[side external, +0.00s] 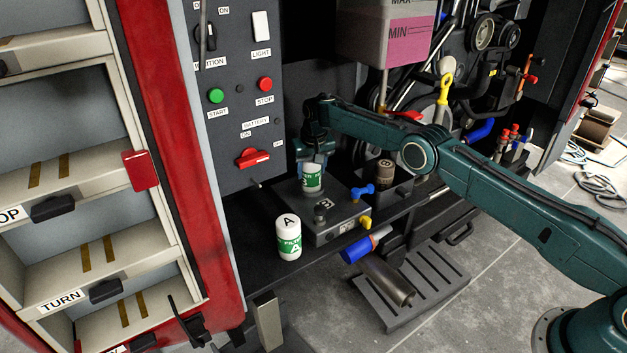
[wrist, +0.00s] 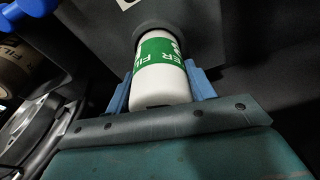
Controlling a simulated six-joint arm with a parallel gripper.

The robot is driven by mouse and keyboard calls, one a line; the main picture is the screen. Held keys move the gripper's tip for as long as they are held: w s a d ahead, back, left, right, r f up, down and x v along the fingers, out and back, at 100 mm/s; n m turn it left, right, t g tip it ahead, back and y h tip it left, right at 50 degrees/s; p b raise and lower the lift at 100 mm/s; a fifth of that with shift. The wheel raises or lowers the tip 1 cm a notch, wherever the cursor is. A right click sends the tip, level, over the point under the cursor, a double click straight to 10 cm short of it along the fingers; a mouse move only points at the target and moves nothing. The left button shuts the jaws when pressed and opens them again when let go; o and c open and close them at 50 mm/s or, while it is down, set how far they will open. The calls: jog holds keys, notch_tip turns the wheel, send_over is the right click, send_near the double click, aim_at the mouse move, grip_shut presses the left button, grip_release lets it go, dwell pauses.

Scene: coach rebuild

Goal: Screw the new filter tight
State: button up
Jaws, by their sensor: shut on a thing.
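A white filter with a green label (side external: 313,178) stands upright on the grey filter block (side external: 335,222) in the side view. My gripper (side external: 312,160) comes down over it from above and is shut on it. In the wrist view the filter (wrist: 160,80) sits between my two blue fingers (wrist: 160,92), its far end against a dark round seat on the block. Whether it is fully seated cannot be told. Another white and green filter marked A (side external: 289,240) stands on the dark shelf at the block's front left, apart from my gripper.
A brown used-looking filter (side external: 385,172) stands in a dark tray right of the block. A blue valve handle (side external: 362,191) and a yellow tap (side external: 365,222) stick out of the block. The switch panel (side external: 240,110) rises close behind left.

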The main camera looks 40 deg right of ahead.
jog(key=o, duration=1.7)
jog(key=shift+c, duration=0.2)
jog(key=shift+v, duration=3)
jog(key=shift+r, duration=0.15)
jog(key=c, duration=0.5)
jog(key=shift+o, duration=0.2)
jog(key=shift+s+d+r+n+y, duration=0.1)
jog(key=shift+s+r+n+y, duration=0.1)
jog(key=shift+r+n, duration=0.6)
jog(key=shift+s+d+r+n+y, duration=0.15)
jog(key=shift+r+n, duration=0.35)
jog(key=shift+r, duration=0.5)
jog(key=shift+a, duration=0.1)
jog(key=shift+f, duration=0.2)
